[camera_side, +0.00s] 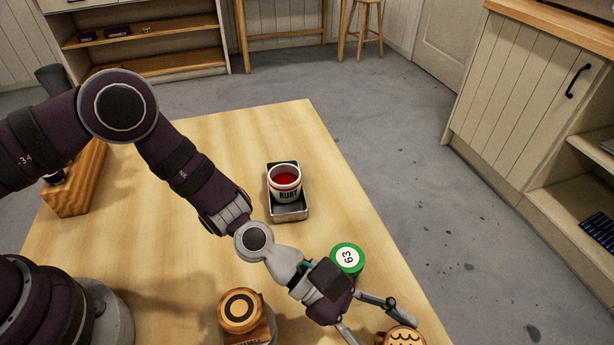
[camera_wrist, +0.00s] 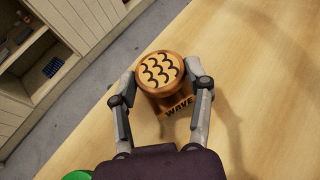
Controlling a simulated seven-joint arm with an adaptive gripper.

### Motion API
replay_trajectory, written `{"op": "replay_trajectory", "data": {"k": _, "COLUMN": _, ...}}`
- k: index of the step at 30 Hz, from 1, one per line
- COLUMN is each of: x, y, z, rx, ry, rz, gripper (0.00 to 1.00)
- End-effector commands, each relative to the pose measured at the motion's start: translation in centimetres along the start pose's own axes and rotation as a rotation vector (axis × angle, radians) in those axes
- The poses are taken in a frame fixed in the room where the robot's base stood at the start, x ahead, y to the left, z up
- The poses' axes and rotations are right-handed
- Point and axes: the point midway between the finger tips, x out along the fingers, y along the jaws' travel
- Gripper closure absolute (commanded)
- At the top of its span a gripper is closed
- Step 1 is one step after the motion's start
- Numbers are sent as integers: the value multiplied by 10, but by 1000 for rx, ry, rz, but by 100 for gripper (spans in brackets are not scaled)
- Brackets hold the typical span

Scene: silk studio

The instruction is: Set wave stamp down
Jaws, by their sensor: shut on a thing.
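The wave stamp (camera_wrist: 160,72) is a round wooden block with dark wave marks on its top face and the word WAVE on its side. My gripper (camera_wrist: 162,92) is shut on it, one finger on each side, in the wrist view. In the side view the wave stamp (camera_side: 404,338) is at the bottom edge, partly cut off, between the fingers of my gripper (camera_side: 375,322). The frames do not clearly show whether its base touches the table (camera_side: 215,165).
A wooden stamp with a ring mark (camera_side: 240,310) stands at the bottom middle. A cup labelled RUBY (camera_side: 286,185) with red inside sits in a metal tray (camera_side: 291,214). The table's right edge is close to my gripper.

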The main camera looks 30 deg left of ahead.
Motion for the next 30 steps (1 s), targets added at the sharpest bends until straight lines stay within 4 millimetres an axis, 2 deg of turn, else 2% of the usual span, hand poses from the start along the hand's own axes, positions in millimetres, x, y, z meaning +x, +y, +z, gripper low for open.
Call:
{"op": "replay_trajectory", "data": {"k": 9, "x": 1, "y": 0, "z": -3, "rx": 0, "ry": 0, "rz": 0, "gripper": 87}}
{"op": "replay_trajectory", "data": {"k": 10, "x": 1, "y": 0, "z": -4, "rx": 0, "ry": 0, "rz": 0, "gripper": 48}}
{"op": "replay_trajectory", "data": {"k": 16, "x": 1, "y": 0, "z": -3, "rx": 0, "ry": 0, "rz": 0, "gripper": 23}}
{"op": "replay_trajectory", "data": {"k": 26, "x": 0, "y": 0, "z": -1, "rx": 2, "ry": 0, "rz": 0, "gripper": 23}}
{"op": "replay_trajectory", "data": {"k": 30, "x": -23, "y": 2, "z": -1, "rx": -3, "ry": 1, "rz": 4, "gripper": 23}}
